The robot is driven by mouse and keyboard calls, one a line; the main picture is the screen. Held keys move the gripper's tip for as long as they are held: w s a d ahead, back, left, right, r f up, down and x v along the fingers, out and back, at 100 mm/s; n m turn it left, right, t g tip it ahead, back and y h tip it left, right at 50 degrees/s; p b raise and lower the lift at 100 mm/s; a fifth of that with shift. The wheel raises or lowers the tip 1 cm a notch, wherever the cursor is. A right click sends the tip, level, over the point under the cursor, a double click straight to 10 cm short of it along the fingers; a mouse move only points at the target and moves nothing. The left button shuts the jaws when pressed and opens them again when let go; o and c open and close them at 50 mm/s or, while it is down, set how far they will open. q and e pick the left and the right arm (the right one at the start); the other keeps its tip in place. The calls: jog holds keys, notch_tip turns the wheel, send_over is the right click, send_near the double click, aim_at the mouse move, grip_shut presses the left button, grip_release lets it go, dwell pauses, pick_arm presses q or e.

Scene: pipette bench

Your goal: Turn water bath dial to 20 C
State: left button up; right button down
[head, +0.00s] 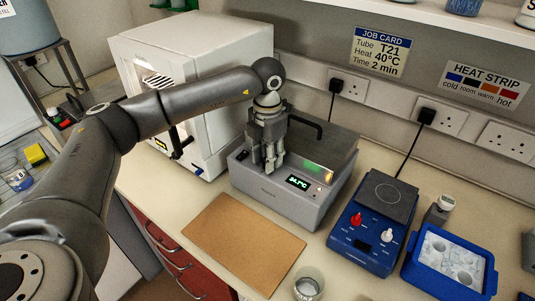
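The water bath (268,192) is a grey box on the bench with a black handle at its back left. A lit green display (298,183) on its front shows a temperature in °C, too small to read surely. My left gripper (264,167) points down at the front left of the bath, its fingertips close to the top front edge left of the display. I cannot tell whether the fingers touch or hold anything. No dial can be made out; the gripper may hide it. My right gripper is not in view.
A white cabinet-like unit (200,55) stands behind my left arm. A brown board (243,243) lies in front of the bath. To the right are a blue device with red and white knobs (362,238) and a blue tray (448,285). A glass beaker (308,286) stands near the front edge.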

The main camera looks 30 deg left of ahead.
pick_arm(q)
jog(key=shift+f, duration=0.25)
grip_shut()
jog(key=shift+n, duration=0.3)
jog(key=shift+n+b, duration=0.8)
jog(key=shift+n, duration=0.4)
jog(key=shift+n+b, duration=0.5)
jog(key=shift+n, duration=1)
jog(key=shift+r, duration=0.1)
jog(key=shift+w, duration=0.1)
